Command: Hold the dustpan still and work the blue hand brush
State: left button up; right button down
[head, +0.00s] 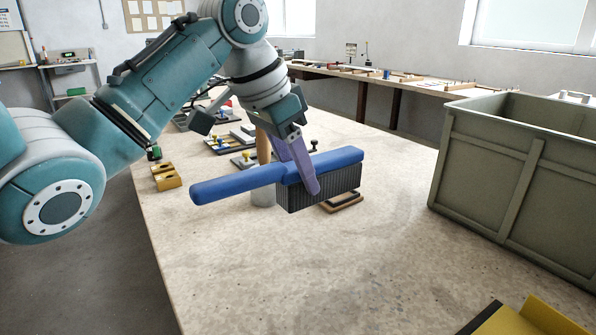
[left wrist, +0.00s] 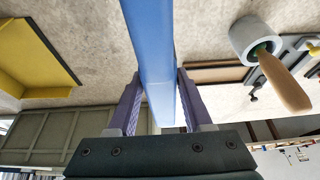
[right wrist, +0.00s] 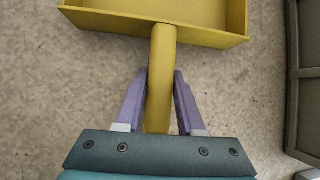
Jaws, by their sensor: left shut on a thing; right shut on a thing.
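The blue hand brush (head: 240,182) with dark bristles (head: 318,188) is in the head view, above the table. My left gripper (head: 305,180) is shut on it near the bristle block. The brush also shows between the fingers in the left wrist view (left wrist: 155,45). The yellow dustpan (right wrist: 200,12) is in the right wrist view, lying over the table surface. My right gripper (right wrist: 160,100) is shut on its handle (right wrist: 161,75). Part of the dustpan shows at the lower right of the head view (head: 535,318); my right gripper is outside that view.
A large green-grey crate (head: 485,165) stands on the table (head: 260,285) at the right. A grey cup with a wooden handle (head: 263,150) stands behind the brush. Small fixtures and yellow blocks (head: 167,178) lie farther back. The front middle of the table is clear.

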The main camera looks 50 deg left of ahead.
pick_arm(q)
jog(key=shift+d, duration=0.1)
grip_shut()
jog(key=shift+m, duration=0.5)
jog(key=shift+w+d+f, duration=0.15)
jog(key=shift+d+f, duration=0.45)
jog(key=shift+f, duration=0.4)
jog(key=shift+w+d+f, duration=0.15)
jog(key=shift+d+f, duration=0.4)
jog(key=shift+f, duration=0.4)
jog(key=shift+w+d+f, duration=0.15)
jog(key=shift+d+f, duration=0.45)
jog(key=shift+f, duration=0.4)
